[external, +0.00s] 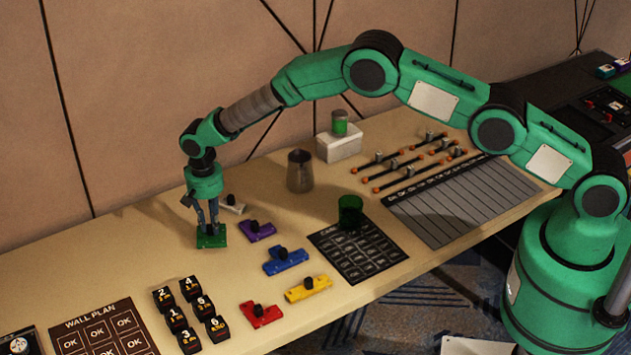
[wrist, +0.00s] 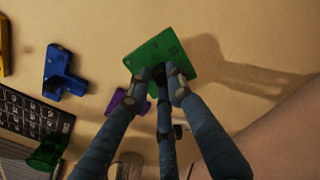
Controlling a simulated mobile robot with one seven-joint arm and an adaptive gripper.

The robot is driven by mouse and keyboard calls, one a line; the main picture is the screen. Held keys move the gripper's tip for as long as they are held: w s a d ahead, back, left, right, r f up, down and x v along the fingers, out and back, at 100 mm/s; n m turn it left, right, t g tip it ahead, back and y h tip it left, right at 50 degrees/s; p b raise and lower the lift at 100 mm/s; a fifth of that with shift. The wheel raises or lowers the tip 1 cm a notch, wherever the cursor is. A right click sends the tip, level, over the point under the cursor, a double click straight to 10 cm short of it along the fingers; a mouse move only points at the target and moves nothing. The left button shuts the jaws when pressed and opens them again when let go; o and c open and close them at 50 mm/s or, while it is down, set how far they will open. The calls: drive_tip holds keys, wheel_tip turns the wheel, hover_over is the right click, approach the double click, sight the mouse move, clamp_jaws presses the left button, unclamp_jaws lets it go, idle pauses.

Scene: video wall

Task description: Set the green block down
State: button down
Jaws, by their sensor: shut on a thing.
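The green block (external: 211,238) is at the far left part of the beige table (external: 120,250), below my gripper (external: 208,222). My gripper is shut on it from above, holding the dark knob on its top. In the wrist view the green block (wrist: 160,52) lies just beyond the fingertips (wrist: 158,78), which hide its knob. The block looks level and very low at the tabletop. I cannot tell whether it touches the table. Its shadow falls to the right in the wrist view.
Purple (external: 257,231), blue (external: 286,261), yellow (external: 307,289) and red (external: 261,314) blocks with black knobs lie nearby. Black numbered cubes (external: 190,316) stand at the front. A metal cup (external: 300,171) and white box (external: 339,147) stand behind. Bare table lies left of the green block.

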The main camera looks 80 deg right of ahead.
sight(211, 225)
drive_tip(key=shift+f, duration=1.85)
drive_tip(key=shift+f, duration=0.15)
drive_tip(key=c, duration=1.6)
unclamp_jaws()
wheel_tip(211, 225, up, 12)
drive_tip(key=shift+r, duration=0.1)
drive_tip(key=shift+r, duration=0.1)
